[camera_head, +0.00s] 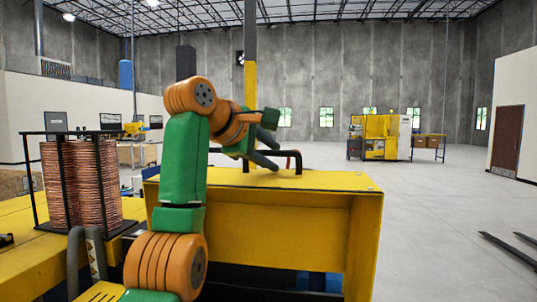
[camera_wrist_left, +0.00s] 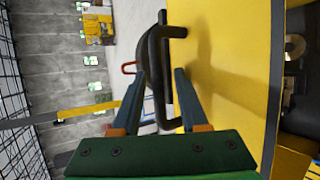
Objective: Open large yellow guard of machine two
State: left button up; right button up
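The large yellow guard (camera_head: 285,225) is a big box-like cover in the middle of the head view, and its yellow face (camera_wrist_left: 235,70) fills the right of the left wrist view. A black bar handle (camera_head: 298,162) stands on its top; it also shows in the left wrist view (camera_wrist_left: 157,90). My left gripper (camera_head: 268,150) is at the handle, above the guard's top. In the left wrist view its two fingers (camera_wrist_left: 159,75) are apart, with the handle seen between them. Whether they touch it I cannot tell. My right gripper is not in view.
A copper coil stack (camera_head: 80,182) in a black rack stands on a yellow surface at the left. Another yellow machine (camera_head: 382,137) stands far back. Dark fork-like bars (camera_head: 510,250) lie at the right edge. The floor to the right is mostly clear.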

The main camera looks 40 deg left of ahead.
pick_arm(q)
jog(key=b+v, duration=0.1)
jog(key=v, duration=0.6)
jog(key=shift+s+r, duration=0.1)
jog(key=shift+s, duration=0.2)
jog(key=shift+w, duration=0.3)
